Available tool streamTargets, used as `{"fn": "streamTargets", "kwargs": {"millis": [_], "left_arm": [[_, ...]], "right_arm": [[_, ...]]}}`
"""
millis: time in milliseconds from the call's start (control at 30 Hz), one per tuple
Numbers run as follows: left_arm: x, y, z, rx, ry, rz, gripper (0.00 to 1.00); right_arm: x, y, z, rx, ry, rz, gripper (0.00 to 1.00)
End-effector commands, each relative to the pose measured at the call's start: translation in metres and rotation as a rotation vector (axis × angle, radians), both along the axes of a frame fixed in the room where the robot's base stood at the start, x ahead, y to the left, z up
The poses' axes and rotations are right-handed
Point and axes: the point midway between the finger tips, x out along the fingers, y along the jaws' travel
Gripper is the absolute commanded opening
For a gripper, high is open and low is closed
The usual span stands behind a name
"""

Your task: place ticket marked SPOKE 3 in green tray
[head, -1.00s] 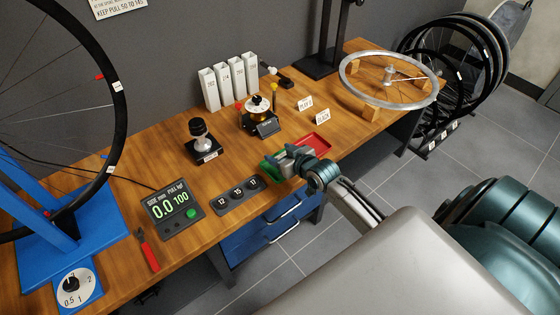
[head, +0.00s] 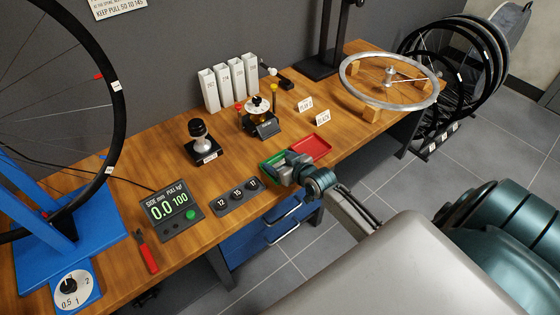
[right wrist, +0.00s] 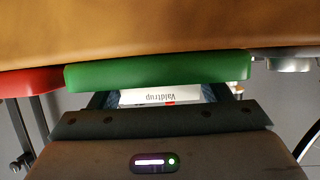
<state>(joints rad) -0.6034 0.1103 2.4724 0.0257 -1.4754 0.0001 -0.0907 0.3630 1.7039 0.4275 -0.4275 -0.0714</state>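The green tray (head: 268,163) lies near the bench's front edge, partly hidden by my right gripper (head: 288,167). In the right wrist view the green tray's wall (right wrist: 158,72) crosses in front of the fingertips of my right gripper (right wrist: 165,96) and hides them. A white ticket (right wrist: 150,97) spans the space between the two fingers, and they appear shut on it. Its visible print reads "Valdrup", upside down, with a small red mark. I cannot see the words SPOKE 3. My left gripper is not in view.
A red tray (head: 311,148) adjoins the green one on the right. A dial gauge device (head: 262,118), two white cards, and a numbered dark block (head: 238,195) stand nearby. A wheel rim (head: 352,90) rests on wooden blocks at the far right.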

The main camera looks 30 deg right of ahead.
Motion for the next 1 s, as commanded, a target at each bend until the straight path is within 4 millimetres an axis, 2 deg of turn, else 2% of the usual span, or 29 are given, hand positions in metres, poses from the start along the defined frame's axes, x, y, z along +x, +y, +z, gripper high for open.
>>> {"fn": "streamTargets", "kwargs": {"millis": [200, 400, 700, 900, 1000], "left_arm": [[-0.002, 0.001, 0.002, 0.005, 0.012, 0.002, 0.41], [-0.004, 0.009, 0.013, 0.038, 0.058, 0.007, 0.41], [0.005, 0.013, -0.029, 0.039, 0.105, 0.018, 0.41], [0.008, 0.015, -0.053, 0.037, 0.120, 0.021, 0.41], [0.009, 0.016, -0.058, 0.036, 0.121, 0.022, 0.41]], "right_arm": [[0.000, 0.000, 0.005, 0.000, -0.001, 0.000, 0.71], [-0.030, -0.002, 0.017, -0.003, 0.002, 0.002, 0.71], [-0.085, -0.007, 0.040, -0.003, 0.002, 0.003, 0.71], [-0.105, -0.008, 0.048, -0.002, 0.001, 0.002, 0.71], [-0.111, -0.007, 0.047, -0.001, 0.010, -0.001, 0.71]]}}
